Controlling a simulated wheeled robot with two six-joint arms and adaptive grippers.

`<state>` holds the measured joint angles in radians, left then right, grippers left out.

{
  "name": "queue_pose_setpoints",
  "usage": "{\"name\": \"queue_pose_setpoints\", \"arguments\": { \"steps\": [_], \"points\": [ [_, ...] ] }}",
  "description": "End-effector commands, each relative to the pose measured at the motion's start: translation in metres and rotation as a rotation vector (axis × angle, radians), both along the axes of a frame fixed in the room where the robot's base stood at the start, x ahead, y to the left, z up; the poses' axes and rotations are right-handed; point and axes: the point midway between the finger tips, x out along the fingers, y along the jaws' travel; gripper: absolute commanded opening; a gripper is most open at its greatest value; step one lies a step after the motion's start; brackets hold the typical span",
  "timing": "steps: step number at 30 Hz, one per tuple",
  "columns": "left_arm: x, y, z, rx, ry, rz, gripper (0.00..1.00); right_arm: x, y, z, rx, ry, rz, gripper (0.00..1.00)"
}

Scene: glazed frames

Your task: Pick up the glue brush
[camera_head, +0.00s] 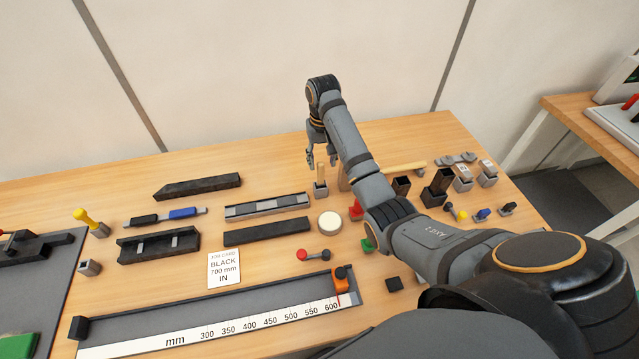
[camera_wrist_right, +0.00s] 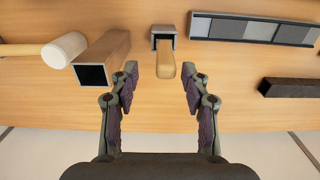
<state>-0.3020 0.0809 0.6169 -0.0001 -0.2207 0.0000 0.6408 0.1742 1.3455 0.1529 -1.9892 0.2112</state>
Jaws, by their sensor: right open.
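The glue brush appears to be the upright pale wooden handle (camera_head: 320,174) standing in a small grey square holder (camera_head: 321,191); its lower end is hidden in the holder. In the right wrist view the handle (camera_wrist_right: 165,70) rises from the holder (camera_wrist_right: 156,34). My right gripper (camera_head: 322,158) is open and empty, above and around the top of the handle. In the wrist view its two fingers (camera_wrist_right: 160,84) are spread to either side of the handle's end, with gaps on both sides. My left gripper is not in view.
A dark open square tube (camera_wrist_right: 88,74) stands close beside the fingers. A grey slotted rail (camera_head: 268,206) and a white round disc (camera_head: 329,223) are nearby. A wall stands behind the table.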

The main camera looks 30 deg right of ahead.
Motion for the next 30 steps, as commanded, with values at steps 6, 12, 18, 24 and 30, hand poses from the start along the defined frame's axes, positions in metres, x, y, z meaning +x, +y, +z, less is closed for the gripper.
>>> {"name": "queue_pose_setpoints", "arguments": {
  "steps": [6,12,18,24,30],
  "points": [
    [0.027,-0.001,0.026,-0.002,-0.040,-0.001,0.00,0.000,0.007,-0.019,0.002,0.006,0.000,0.47],
    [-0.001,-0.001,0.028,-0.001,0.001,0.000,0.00,0.001,0.008,-0.048,0.001,0.002,0.000,0.47],
    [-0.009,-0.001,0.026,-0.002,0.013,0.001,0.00,0.001,0.008,-0.050,0.000,0.000,0.000,0.47],
    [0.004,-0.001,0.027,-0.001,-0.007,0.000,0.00,0.001,0.007,-0.050,0.000,0.000,0.000,0.23],
    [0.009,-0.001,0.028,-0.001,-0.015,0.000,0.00,0.001,0.007,-0.050,0.000,0.000,0.000,0.00]
  ]
}}
